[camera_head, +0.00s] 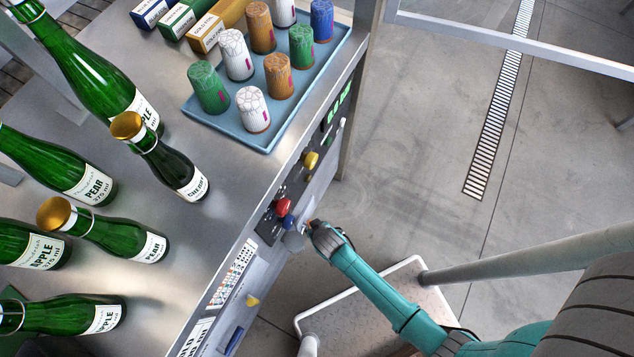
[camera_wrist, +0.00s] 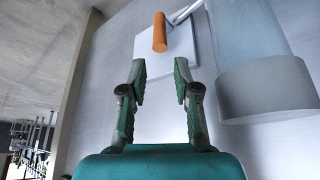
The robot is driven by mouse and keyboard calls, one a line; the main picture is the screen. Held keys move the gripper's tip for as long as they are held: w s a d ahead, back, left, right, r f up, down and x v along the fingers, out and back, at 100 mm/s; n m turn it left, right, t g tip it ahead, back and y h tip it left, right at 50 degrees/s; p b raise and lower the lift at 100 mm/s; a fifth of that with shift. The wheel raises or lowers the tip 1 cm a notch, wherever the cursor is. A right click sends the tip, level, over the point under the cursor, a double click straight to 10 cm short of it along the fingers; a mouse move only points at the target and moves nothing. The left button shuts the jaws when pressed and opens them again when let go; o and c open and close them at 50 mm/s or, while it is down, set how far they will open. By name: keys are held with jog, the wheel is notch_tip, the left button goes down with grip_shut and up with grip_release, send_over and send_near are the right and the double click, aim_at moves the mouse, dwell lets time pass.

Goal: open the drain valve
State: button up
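In the wrist view an orange handle (camera_wrist: 160,33) points out from a pale square plate (camera_wrist: 165,70) on a grey metal wall. A thin bright metal rod (camera_wrist: 185,12) runs from behind it up to the right. This handle looks like the drain valve's. My gripper (camera_wrist: 160,72) is open, and its two green fingers stand apart just below the handle in the picture, with nothing between them. In the head view my gripper (camera_head: 317,229) is beside the front of the bench, below the control panel. The valve is mostly hidden there.
A clear cylinder with a grey end collar (camera_wrist: 268,88) stands close right of the handle. The control panel (camera_head: 270,226) carries red, blue and yellow knobs. Green bottles (camera_head: 88,65) and a blue tray (camera_head: 270,135) of foil capsules are on the bench (camera_head: 215,225).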

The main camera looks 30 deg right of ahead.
jog(key=shift+v, duration=2.15)
